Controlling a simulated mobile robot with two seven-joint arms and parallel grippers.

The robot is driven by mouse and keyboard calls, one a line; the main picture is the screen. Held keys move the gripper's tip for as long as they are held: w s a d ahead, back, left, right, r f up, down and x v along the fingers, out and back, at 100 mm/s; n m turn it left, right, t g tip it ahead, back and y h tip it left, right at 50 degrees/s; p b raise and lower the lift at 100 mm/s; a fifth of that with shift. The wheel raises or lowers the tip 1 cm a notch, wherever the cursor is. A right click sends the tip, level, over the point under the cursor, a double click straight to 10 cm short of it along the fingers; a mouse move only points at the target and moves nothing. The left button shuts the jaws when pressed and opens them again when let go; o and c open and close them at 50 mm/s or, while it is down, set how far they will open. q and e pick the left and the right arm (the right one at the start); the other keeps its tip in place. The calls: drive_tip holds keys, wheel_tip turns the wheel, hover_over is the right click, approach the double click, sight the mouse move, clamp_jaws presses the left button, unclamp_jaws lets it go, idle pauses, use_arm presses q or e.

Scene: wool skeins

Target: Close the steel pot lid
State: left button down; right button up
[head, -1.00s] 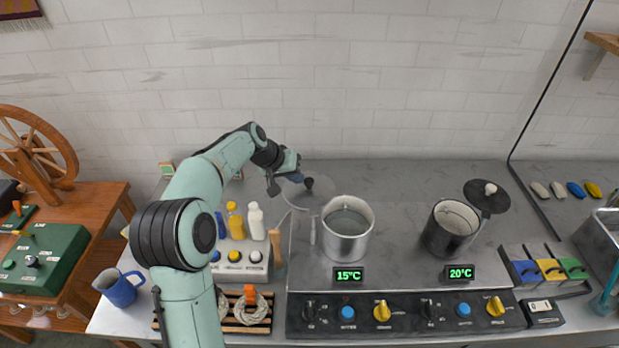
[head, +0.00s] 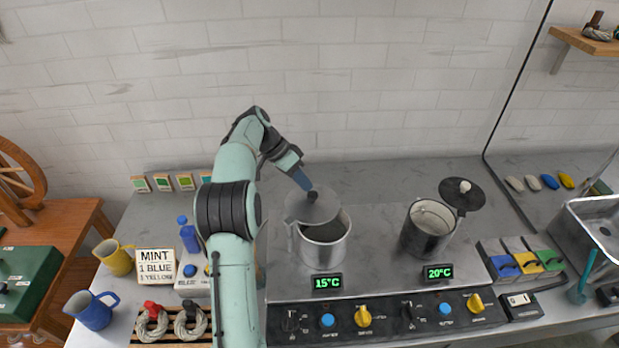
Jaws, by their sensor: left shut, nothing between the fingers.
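The steel pot (head: 324,252) stands on the left of the hob, above the 15°C display. Its grey lid (head: 318,213) with a black knob hangs tilted over the back left of the pot's mouth. The front right of the opening still shows, so the lid is partly open. My left gripper (head: 307,187) is shut and empty, coming down from behind with its tips at the lid's knob. I cannot tell whether they touch it. My right gripper is out of view.
A dark pot (head: 427,230) with its black lid (head: 461,193) raised stands to the right, above the 20°C display. Knobs line the hob's front panel (head: 385,318). The counter behind the pots is clear.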

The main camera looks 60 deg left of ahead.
sight(316, 194)
use_arm(q)
drive_tip(key=shift+w+d, duration=0.25)
drive_tip(key=shift+d, duration=0.3)
drive_tip(key=shift+w+d, duration=0.25)
drive_tip(key=shift+d, duration=0.3)
drive_tip(key=shift+w+d+m+g, duration=0.1)
drive_tip(key=shift+d+m+g, duration=0.25)
drive_tip(key=shift+m, duration=0.35)
drive_tip(key=shift+w+d+h, duration=0.15)
drive_tip(key=shift+d+h, duration=0.15)
drive_tip(key=shift+d, duration=0.35)
drive_tip(key=shift+d+m+g+h, duration=0.3)
drive_tip(key=shift+d+m+g, duration=0.15)
drive_tip(key=shift+d+m, duration=0.45)
drive_tip(key=shift+d+b, duration=0.35)
drive_tip(key=shift+d, duration=0.15)
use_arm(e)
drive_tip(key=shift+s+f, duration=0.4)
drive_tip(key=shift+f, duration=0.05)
